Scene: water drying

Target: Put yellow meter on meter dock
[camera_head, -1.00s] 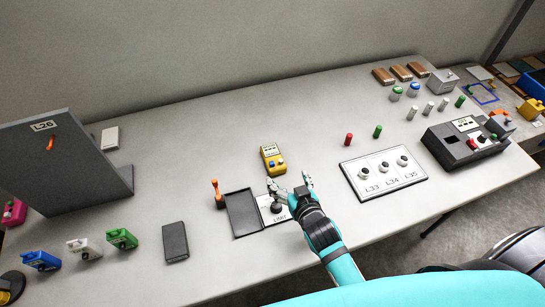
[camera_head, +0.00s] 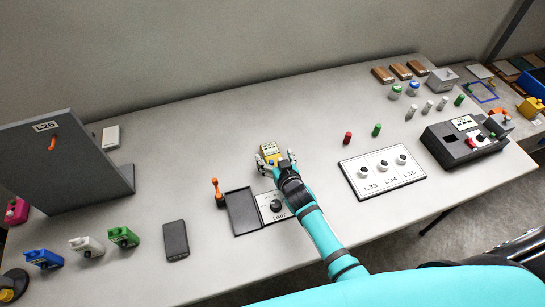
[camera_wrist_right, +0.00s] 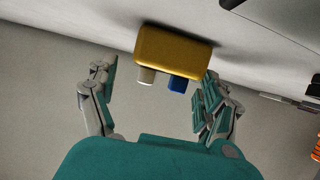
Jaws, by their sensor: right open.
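The yellow meter (camera_head: 270,149) stands on the table near the middle, with a light display face. My right gripper (camera_head: 275,160) is open, its two fingers on either side of the meter's near end. In the right wrist view, the yellow meter (camera_wrist_right: 172,48) shows a white and a blue plug. It lies beyond the fingertips of the right gripper (camera_wrist_right: 158,78), closer to the right-hand finger; contact is unclear. A shallow black tray (camera_head: 242,212) lies left of the LIMIT panel, and a flat dark block (camera_head: 175,240) lies further left. I cannot tell which is the meter dock. My left gripper is out of view.
The LIMIT knob panel (camera_head: 275,208) lies beneath my right forearm. An orange-handled lever (camera_head: 217,190) stands by the tray's corner. A white knob board (camera_head: 382,171) lies to the right. Blue, white and green meters (camera_head: 122,237) stand at left. Table behind the yellow meter is clear.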

